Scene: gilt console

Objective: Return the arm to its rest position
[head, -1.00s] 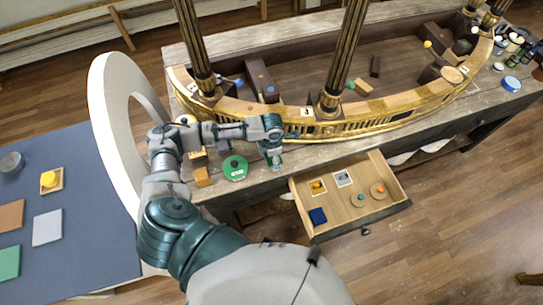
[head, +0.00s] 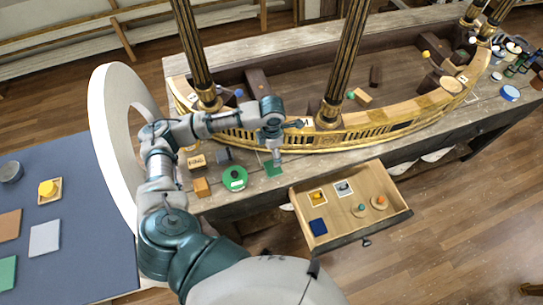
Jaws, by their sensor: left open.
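My left arm comes in from the lower left and reaches over the gilt console. My left gripper (head: 277,157) is open and points down over the front strip of the wooden table (head: 405,150). No object shows between its fingers. A green square (head: 273,169) lies on the wood just below the fingertips. A round green disc (head: 234,178) with a white label lies to the left of it. My right gripper is not in view.
An open drawer (head: 333,224) with small pieces in it juts out below the gripper. Orange (head: 202,187) and tan (head: 196,161) blocks stand left of the disc. The gilt balustrade (head: 385,131) and dark columns (head: 345,60) rise behind. A blue-grey table (head: 80,255) is at left.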

